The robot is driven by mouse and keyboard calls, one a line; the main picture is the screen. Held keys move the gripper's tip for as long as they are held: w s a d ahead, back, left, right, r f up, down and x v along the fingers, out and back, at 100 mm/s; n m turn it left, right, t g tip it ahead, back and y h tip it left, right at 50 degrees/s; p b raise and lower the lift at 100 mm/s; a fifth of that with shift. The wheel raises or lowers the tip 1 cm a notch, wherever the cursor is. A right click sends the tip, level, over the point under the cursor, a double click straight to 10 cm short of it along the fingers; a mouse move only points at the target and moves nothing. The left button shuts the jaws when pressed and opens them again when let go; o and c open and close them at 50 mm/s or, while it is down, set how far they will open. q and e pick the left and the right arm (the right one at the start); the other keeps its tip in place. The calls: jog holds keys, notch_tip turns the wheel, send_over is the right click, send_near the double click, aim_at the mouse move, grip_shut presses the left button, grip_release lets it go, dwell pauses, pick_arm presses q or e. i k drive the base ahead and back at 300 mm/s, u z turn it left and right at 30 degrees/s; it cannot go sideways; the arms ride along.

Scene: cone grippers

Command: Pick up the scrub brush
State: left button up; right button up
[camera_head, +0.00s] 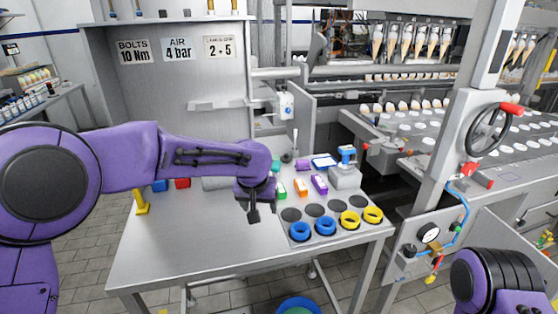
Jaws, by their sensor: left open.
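My left arm comes in from the left over the grey metal table (190,248). My left gripper (262,212) points down above the middle of the table, with its dark fingers apart and nothing seen between them. I cannot clearly pick out the scrub brush. Small candidates lie right of the gripper: a green and white piece (281,190), an orange and white one (301,187), a purple and white one (320,184) and a purple piece (303,165) behind. My left arm hides part of the table. Part of my right arm shows at the lower right; its gripper is out of view.
Blue rings (299,230) and yellow rings (350,220) sit on a panel with dark round spots at the front right. A grey block with a blue top (345,174) stands behind. A yellow stand (141,203) is at the left. The front left table is clear.

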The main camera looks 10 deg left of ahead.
aim_at(277, 165)
jog(key=i, duration=1.05)
